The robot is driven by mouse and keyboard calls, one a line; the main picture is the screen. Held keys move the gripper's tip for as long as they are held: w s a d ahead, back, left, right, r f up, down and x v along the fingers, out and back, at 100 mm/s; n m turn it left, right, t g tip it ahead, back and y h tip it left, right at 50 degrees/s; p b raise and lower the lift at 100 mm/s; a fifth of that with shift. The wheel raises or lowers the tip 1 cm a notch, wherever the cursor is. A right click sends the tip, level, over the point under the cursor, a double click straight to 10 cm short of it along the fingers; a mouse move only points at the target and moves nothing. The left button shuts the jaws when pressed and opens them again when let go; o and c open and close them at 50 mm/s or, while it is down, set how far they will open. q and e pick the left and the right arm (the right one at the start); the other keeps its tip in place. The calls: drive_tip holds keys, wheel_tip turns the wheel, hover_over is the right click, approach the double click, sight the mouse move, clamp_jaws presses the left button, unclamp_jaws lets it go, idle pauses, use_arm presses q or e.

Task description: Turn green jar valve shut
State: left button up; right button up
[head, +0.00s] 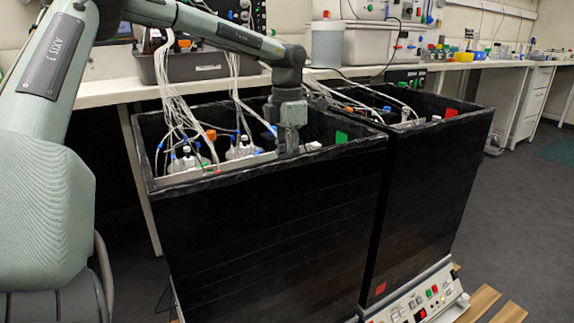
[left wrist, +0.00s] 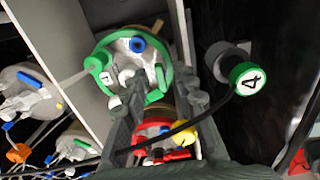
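The green jar (left wrist: 104,48), with a green ring around its white lid, sits in the upper middle of the left wrist view. Its lid bears a blue cap (left wrist: 137,45) and a green cap (left wrist: 95,63). A small green piece (left wrist: 155,90), which looks like its valve, is at the lid's near side. My left gripper (left wrist: 155,100) has its dark fingers apart around that area; I cannot tell whether they touch the valve. In the head view my left wrist (head: 289,110) reaches down into the left black box, and the fingertips are hidden. My right gripper is not in view.
A red-ringed jar (left wrist: 150,125) with a yellow knob lies nearer. A black cable crosses it to a green cap marked 4 (left wrist: 243,79). White jars (left wrist: 22,88) stand at left. The black boxes (head: 270,235) have high walls; tubes (head: 180,85) hang in from the bench.

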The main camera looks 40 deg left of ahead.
use_arm(q)
wheel_tip(320, 180, up, 12)
idle(0.7)
idle(0.4)
